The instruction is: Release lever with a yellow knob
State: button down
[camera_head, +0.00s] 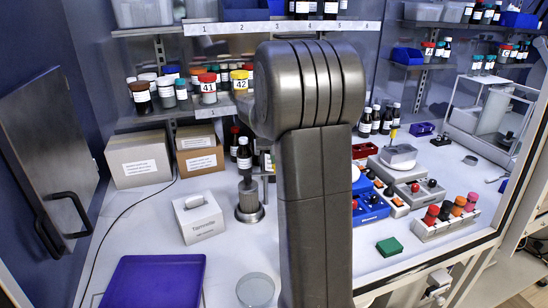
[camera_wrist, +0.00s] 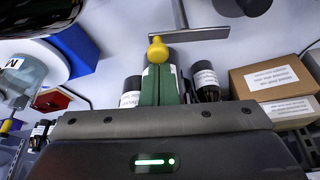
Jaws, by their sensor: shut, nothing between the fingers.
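In the wrist view the yellow knob (camera_wrist: 157,48) is a small rounded piece right at the tips of my green fingers. A grey bar with a rod (camera_wrist: 188,36) shows just beyond it; I cannot tell whether the knob joins it. My gripper (camera_wrist: 160,69) is shut, with nothing between its fingers. The knob lies in front of the fingertips in the picture; whether they touch is unclear. In the head view my own arm covers the middle, and the fingertips cannot be made out.
A white carton (camera_head: 138,159) and a brown carton (camera_head: 198,151) stand at the back left. A white tissue box (camera_head: 199,218) and a purple tray (camera_head: 153,283) are nearer. A rack of coloured-capped bottles (camera_head: 446,222) stands at right. Shelves of jars (camera_head: 208,88) hang above.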

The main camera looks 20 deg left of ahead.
jog(key=shift+s+d+m+h+b, duration=0.2)
jog(key=shift+m+h, duration=0.1)
jog(key=shift+m, duration=0.55)
jog(key=shift+s+d+m+h+b, duration=0.1)
jog(key=shift+s+m+h+b, duration=0.15)
jog(key=shift+m, duration=0.6)
jog(key=shift+s+d, duration=0.1)
jog(key=shift+s, duration=0.05)
jog(key=v, duration=1.3)
jog(key=shift+s+r+b, duration=0.25)
jog(key=shift+s+b, duration=0.1)
jog(key=shift+b, duration=0.1)
jog(key=shift+f, duration=0.1)
